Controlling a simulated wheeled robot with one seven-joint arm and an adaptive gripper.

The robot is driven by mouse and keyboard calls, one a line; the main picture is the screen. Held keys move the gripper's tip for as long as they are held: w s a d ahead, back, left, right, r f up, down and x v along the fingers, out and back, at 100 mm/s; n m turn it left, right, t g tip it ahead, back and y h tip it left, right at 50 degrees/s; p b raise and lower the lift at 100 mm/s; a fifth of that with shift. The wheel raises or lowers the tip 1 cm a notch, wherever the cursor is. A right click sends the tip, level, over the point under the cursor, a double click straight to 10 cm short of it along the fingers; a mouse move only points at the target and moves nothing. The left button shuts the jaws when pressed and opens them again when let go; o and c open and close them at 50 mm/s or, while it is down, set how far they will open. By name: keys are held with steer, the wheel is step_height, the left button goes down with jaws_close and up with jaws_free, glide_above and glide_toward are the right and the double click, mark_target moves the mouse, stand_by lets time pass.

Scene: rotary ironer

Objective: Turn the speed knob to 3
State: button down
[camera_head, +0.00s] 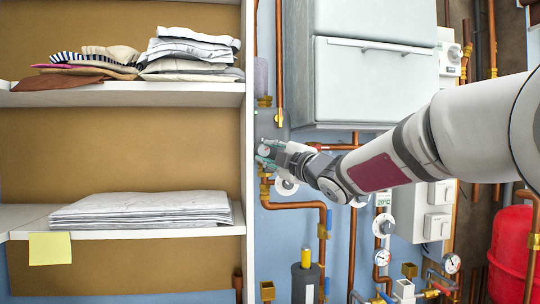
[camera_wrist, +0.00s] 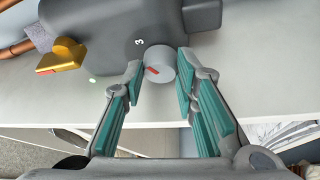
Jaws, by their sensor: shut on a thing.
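In the wrist view, the speed knob (camera_wrist: 161,62) is a round grey knob with a short red mark on its face. It sits on a dark grey housing (camera_wrist: 100,28). A white figure 3 (camera_wrist: 139,42) is printed on the housing, up and left of the knob; other figures are not visible. The red mark is on the knob's left side and does not clearly line up with the 3. My gripper (camera_wrist: 160,72) is shut on the knob, one teal-padded finger on each side. In the head view my gripper (camera_head: 268,151) is at the shelf's right edge; the knob cannot be made out there.
A shelf (camera_head: 120,95) with folded cloths stands at the left. Copper pipes (camera_head: 322,220) run along the wall near my arm, and a white cabinet (camera_head: 372,80) hangs above it. A brass fitting (camera_wrist: 62,55) is left of the housing in the wrist view.

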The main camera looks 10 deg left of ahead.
steer(key=c, duration=1.5)
jaws_free()
steer(key=shift+c, duration=0.2)
steer(key=v, duration=1.2)
steer(key=shift+d, duration=0.1)
steer(key=s+d+f+m+g+h+p, duration=0.1)
steer(key=s+d+f+m+h+p, duration=0.15)
steer(key=s+d+m+h, duration=0.55)
steer(key=s+d+f+m+g+h+p, duration=0.1)
steer(key=s+d+f+m+h+p, duration=0.1)
steer(key=s+d+f+m+h, duration=0.45)
steer(key=s+d+f+m+g+p, duration=0.1)
steer(key=s+f+m+g, duration=0.2)
steer(key=s, duration=0.5)
steer(key=s+d+f+m+g+y, duration=0.1)
steer(key=s+d+f+m+g, duration=0.1)
steer(key=s, duration=0.6)
steer(key=s+d+f+m+g+p, duration=0.1)
steer(key=s+f+m+g, duration=0.3)
steer(key=s, duration=0.5)
steer(key=shift+d+f+y+p, duration=0.3)
steer(key=shift+d+f+y, duration=0.1)
steer(key=shift+d, duration=0.15)
